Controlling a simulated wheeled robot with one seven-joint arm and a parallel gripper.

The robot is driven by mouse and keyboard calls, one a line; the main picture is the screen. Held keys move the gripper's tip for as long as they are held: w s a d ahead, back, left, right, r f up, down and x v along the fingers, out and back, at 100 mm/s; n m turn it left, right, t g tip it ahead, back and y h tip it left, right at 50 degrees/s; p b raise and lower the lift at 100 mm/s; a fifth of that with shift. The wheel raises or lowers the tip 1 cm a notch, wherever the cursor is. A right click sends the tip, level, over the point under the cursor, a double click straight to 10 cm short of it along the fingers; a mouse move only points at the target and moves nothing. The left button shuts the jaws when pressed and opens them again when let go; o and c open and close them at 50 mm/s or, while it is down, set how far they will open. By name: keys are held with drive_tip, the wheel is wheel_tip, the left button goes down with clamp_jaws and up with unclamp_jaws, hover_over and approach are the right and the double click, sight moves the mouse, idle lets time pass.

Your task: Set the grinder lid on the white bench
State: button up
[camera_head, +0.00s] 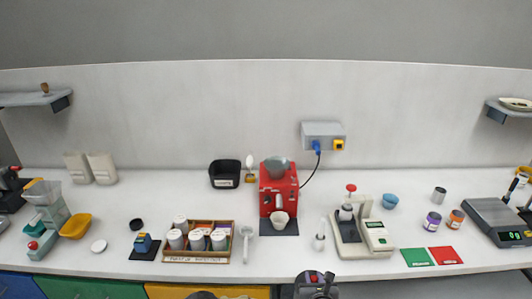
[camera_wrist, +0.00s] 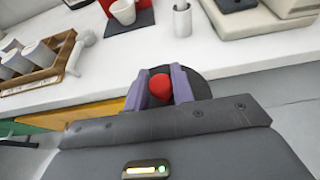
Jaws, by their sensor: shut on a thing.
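My gripper (camera_wrist: 160,88) is shut on the red knob (camera_wrist: 160,87) of a dark round lid (camera_wrist: 198,86), taken to be the grinder lid. In the wrist view the lid's disc shows behind and beside the fingers, partly hidden by them. In the head view my gripper (camera_head: 316,281) is at the bottom middle, with the red knob between its fingers. The white bench (camera_head: 290,258) runs across the view; it also shows in the wrist view (camera_wrist: 120,70). The lid overlaps the bench's front edge in view; its height above the bench is unclear.
A red machine (camera_head: 278,190) stands behind, with a wooden rack of white jars (camera_head: 226,257) to the left. A white scoop-like tool (camera_head: 246,240), a small white cylinder (camera_head: 319,242) and a white instrument (camera_head: 376,236) stand nearby. The bench strip before the red machine is clear.

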drive_tip(key=s+f, duration=0.5)
drive_tip(key=f, duration=0.6)
drive_tip(key=shift+s, duration=0.4)
drive_tip(key=shift+f, duration=0.1)
